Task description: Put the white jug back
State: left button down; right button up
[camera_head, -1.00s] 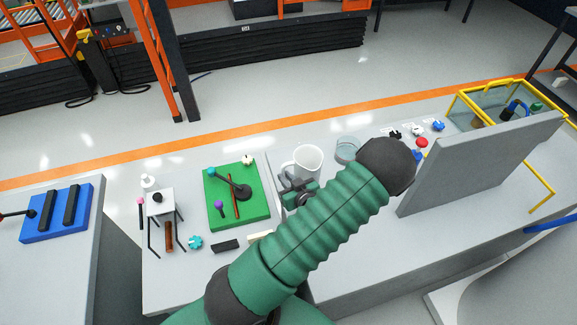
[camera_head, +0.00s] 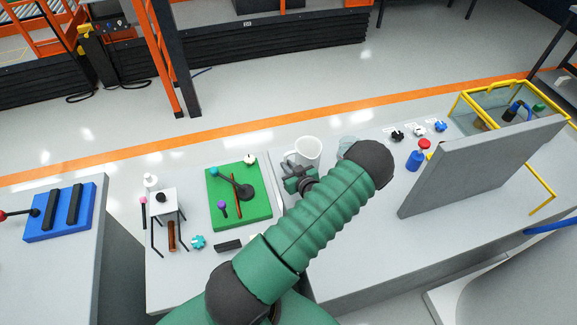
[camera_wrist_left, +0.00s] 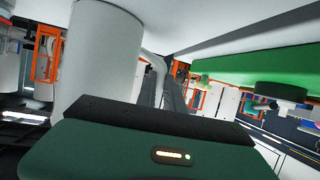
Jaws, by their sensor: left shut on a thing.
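The white jug (camera_head: 309,149) is near the middle of the head view, upright or nearly so, with its open top showing. My left gripper (camera_head: 297,178) is at its near left side, by the handle, and is shut on the jug. In the left wrist view the jug's smooth wall (camera_wrist_left: 100,50) and its handle (camera_wrist_left: 154,66) show close up. I cannot tell whether the jug touches the table. My right gripper is not in view.
A green board (camera_head: 262,205) with a lever lies left of the jug.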

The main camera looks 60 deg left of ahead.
pick_arm(q)
jog(key=c, duration=1.9)
grip_release()
jog(key=shift+f, duration=0.1)
jog(key=o, duration=0.4)
jog(key=shift+o, duration=0.2)
jog(key=shift+d, duration=0.2)
